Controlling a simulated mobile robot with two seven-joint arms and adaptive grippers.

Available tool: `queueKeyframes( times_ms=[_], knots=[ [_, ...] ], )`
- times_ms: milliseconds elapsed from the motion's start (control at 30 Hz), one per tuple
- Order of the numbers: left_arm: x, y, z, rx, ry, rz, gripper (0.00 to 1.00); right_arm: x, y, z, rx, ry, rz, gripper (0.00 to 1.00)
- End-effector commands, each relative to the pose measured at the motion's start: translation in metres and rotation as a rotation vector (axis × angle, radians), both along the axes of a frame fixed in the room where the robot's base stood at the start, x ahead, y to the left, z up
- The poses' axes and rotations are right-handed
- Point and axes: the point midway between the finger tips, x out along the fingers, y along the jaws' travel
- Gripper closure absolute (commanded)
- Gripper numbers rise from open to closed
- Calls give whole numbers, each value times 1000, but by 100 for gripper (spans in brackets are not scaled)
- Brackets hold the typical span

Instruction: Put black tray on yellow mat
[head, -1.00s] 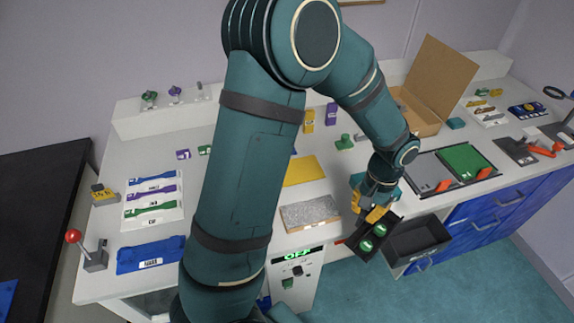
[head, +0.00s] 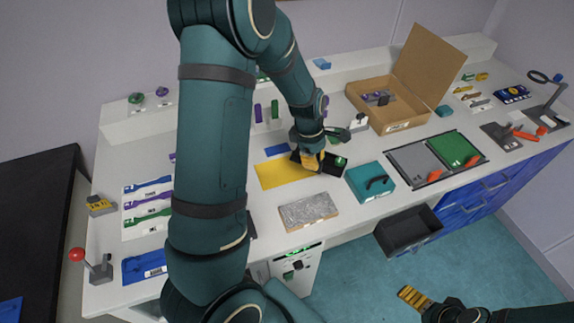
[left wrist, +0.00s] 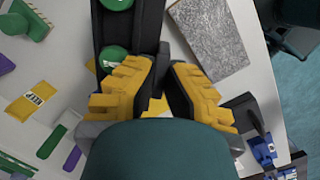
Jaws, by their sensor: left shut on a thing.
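The black tray (head: 331,168) holds green round pieces, seen in the left wrist view, where its dark wall (left wrist: 150,25) shows beyond the fingers. My left gripper (head: 313,162) is shut on the tray, with its yellow fingers (left wrist: 158,75) at the tray's near end in the wrist view. The yellow mat (head: 275,175) lies flat on the bench. The tray is at the mat's right end and reaches past it to the right. I cannot tell whether it touches the mat. My right gripper (head: 414,298) is low at the right, its jaw gap unclear.
A teal case (head: 366,180) stands close to the tray's right. A grey speckled slab (head: 308,211) lies in front of the mat. An open cardboard box (head: 398,117) stands behind right. An open dark drawer (head: 408,230) juts from the bench front.

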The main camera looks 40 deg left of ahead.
Motion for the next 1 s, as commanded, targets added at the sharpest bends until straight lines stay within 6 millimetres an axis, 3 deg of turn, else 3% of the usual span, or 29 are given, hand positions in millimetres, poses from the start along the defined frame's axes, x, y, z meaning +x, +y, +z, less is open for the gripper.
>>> queueKeyframes(
  times_ms=[200, 400, 533, 800, 1000],
  knots=[
    [-3, 47, 8, 8, -12, 485, 100, 1, -1, 16, 2, -3, -2, 0],
    [-6, 72, 10, 13, -16, 735, 100, 1, -1, 22, 2, -3, -3, 0],
    [-7, 78, 5, 14, -16, 798, 100, 1, -1, 21, 2, -4, -3, 0],
    [-8, 78, -41, 13, -13, 806, 100, 2, -1, 12, 1, -4, -4, 0],
    [-7, 78, -56, 13, -16, 803, 100, 2, -1, 10, 0, -4, -4, 0]
  ],
)
